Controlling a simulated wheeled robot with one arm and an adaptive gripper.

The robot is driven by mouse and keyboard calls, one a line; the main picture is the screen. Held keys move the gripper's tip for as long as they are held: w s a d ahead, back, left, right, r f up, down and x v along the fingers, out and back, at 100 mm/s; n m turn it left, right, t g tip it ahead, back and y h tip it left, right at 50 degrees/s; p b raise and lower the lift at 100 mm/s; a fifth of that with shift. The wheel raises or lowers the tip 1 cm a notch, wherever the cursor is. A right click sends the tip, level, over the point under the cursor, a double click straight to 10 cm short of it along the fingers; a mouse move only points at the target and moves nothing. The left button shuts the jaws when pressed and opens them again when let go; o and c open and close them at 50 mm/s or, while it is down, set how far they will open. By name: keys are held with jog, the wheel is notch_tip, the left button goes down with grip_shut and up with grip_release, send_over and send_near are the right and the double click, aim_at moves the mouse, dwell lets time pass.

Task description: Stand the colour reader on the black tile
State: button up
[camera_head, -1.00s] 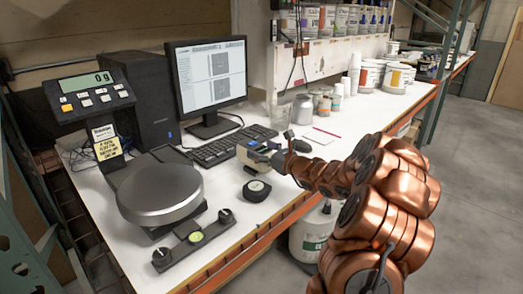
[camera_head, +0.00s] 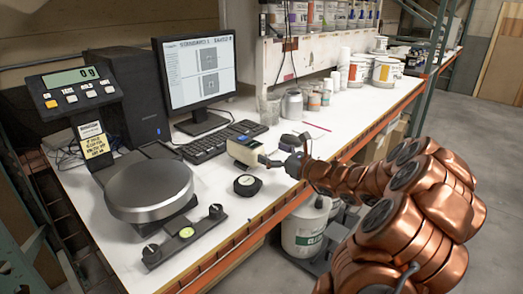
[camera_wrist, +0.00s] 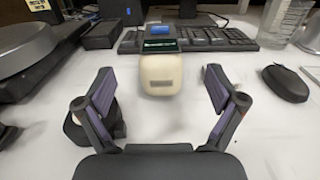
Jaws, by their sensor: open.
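The colour reader (camera_head: 243,152), a cream body with a dark green and blue top end, lies on the white bench in front of the keyboard. In the wrist view the colour reader (camera_wrist: 160,74) is straight ahead, its cream end towards me. My gripper (camera_wrist: 158,80) is open, one finger on each side of the line to the reader, with nothing held. In the head view my gripper (camera_head: 278,160) is just right of the reader. A flat black block (camera_wrist: 101,35) lies left of the keyboard; I cannot tell whether it is the black tile.
A round black puck-like object (camera_head: 247,185) sits near the front edge, close to my left finger. A black mouse (camera_wrist: 285,83) lies at the right. The scale (camera_head: 149,190) takes up the left. The keyboard (camera_head: 222,142) and monitor stand behind. Cans line the back.

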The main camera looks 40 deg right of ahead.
jog(key=shift+v, duration=1.55)
